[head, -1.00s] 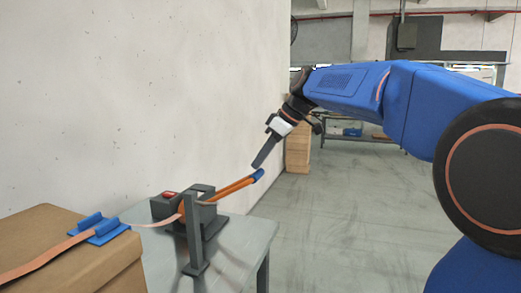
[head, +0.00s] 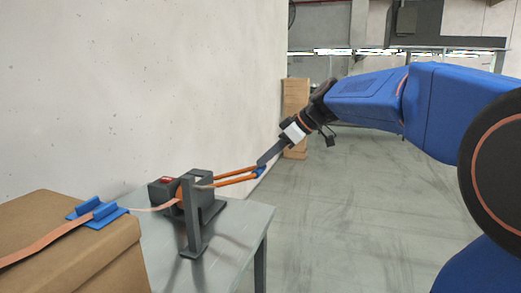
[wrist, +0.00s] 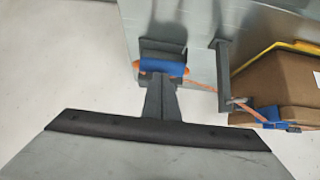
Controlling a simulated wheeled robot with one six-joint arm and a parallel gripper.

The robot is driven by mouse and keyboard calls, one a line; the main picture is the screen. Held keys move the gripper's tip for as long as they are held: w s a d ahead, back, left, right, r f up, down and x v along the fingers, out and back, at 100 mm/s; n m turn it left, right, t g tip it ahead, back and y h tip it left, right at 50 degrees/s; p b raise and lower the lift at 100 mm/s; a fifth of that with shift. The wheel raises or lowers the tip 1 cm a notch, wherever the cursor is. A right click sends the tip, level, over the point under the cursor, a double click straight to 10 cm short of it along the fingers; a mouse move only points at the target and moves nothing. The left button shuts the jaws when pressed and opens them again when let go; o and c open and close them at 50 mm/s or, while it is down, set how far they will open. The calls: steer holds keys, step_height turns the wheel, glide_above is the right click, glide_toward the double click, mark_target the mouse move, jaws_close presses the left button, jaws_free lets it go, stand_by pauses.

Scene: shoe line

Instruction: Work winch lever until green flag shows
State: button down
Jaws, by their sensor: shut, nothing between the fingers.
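The dark grey winch (head: 212,209) stands on a grey table. Its orange lever (head: 232,176) points right and slightly up, ending in a blue grip (head: 259,171). A small red patch (head: 166,180) shows on top of the winch housing; I see no green. My gripper (head: 262,162) is shut and empty, its tip at the top of the blue grip. In the wrist view the closed fingers (wrist: 158,88) reach to the blue grip (wrist: 162,66), seeming to touch it. An orange strap (head: 155,208) runs from the winch to the left.
A cardboard box (head: 95,265) with a blue strap guard (head: 97,213) stands left of the grey table (head: 245,222). A wall rises behind the winch. The floor to the right is open, with stacked cartons (head: 295,92) farther back.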

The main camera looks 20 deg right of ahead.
step_height(320, 180, down, 10)
steer(key=s+d+t+y, duration=0.1)
steer(key=s+d, duration=0.1)
steer(key=shift+d+r+y, duration=0.2)
steer(key=shift+y, duration=0.1)
steer(key=shift+f, duration=0.1)
stand_by(0.4)
